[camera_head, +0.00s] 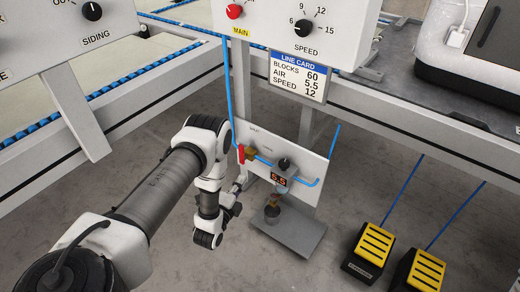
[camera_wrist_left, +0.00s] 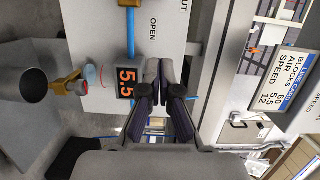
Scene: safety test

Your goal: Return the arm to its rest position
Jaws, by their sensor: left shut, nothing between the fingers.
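My left arm (camera_head: 165,185) comes in from the left in the head view and bends down at the elbow. My left gripper (camera_head: 240,185) is small and partly hidden there, in front of the white air panel (camera_head: 310,165). In the wrist view the left gripper (camera_wrist_left: 165,68) is shut, its two fingers together and empty. The panel's display (camera_wrist_left: 126,82) reads 5.5 and lies just left of the fingers in that view. A red valve handle (camera_head: 240,153) is on the panel above the gripper in the head view. My right gripper is not in view.
A grey bracket plate (camera_head: 290,232) extends below the panel. Two yellow-topped pedals (camera_head: 370,250) (camera_head: 425,270) stand on the floor at right. Control boxes with a SPEED dial (camera_head: 305,28) and a SIDING dial (camera_head: 92,11) hang above. White frame rails surround the arm.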

